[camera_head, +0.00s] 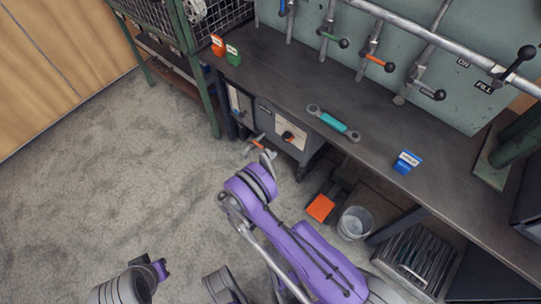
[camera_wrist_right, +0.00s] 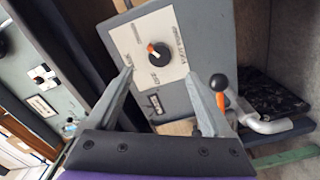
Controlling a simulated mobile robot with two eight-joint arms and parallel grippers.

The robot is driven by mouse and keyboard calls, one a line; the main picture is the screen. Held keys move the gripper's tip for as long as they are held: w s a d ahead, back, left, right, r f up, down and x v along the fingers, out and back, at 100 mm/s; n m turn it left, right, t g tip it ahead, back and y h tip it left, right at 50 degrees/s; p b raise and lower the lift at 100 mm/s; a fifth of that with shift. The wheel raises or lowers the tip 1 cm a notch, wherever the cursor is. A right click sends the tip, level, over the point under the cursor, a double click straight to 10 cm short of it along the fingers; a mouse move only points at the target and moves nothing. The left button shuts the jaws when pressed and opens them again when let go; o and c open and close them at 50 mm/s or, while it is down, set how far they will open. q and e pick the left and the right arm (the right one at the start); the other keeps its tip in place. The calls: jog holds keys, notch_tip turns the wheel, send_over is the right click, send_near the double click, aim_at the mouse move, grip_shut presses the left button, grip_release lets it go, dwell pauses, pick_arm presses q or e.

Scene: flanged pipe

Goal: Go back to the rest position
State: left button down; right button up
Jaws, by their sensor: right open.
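My right arm reaches up the middle of the head view, its purple wrist above the floor in front of the bench. My right gripper (camera_head: 265,157) is near the grey control box (camera_head: 285,128) under the bench. In the right wrist view the gripper (camera_wrist_right: 160,74) is open, with nothing between its fingers. The box's panel and black rotary knob (camera_wrist_right: 158,52) with an orange mark lie beyond the fingertips. A valve lever (camera_wrist_right: 221,92) with a black ball and orange sleeve is right of the fingers. Part of my left arm shows at the bottom left of the head view; its gripper is not visible.
The dark bench (camera_head: 290,82) carries a teal-handled tool (camera_head: 333,123), a blue block (camera_head: 406,162), and orange (camera_head: 218,45) and green (camera_head: 233,55) blocks. An orange pedal (camera_head: 320,208), a bucket (camera_head: 355,223) and a crate (camera_head: 418,260) stand below. Floor at left is clear.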

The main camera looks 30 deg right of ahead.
dwell(0.4)
jog(key=s+d+r+n+g+y, duration=0.15)
jog(key=r+y, duration=0.25)
jog(key=r, duration=0.4)
jog(key=s+d+r+g+y, duration=0.2)
jog(key=r+y, duration=0.2)
jog(key=r, duration=0.4)
jog(key=s+a+r+y, duration=0.3)
jog(key=s, duration=0.4)
jog(key=s+a+r+y, duration=0.2)
jog(key=s+a+y, duration=0.1)
jog(key=s, duration=0.4)
jog(key=s+a+r+y, duration=0.2)
jog(key=s+a+r, duration=0.1)
jog(key=s, duration=0.4)
pick_arm(q)
notch_tip(320, 180, up, 28)
jog(key=t+p, duration=0.1)
jog(key=p, duration=2.3)
jog(key=shift+w+f, duration=0.2)
jog(key=shift+w, duration=0.2)
pick_arm(e)
notch_tip(320, 180, up, 28)
jog(key=t, duration=0.2)
jog(key=shift+f+m+y, duration=0.25)
jog(key=shift+m+y, duration=0.05)
jog(key=shift+m, duration=0.15)
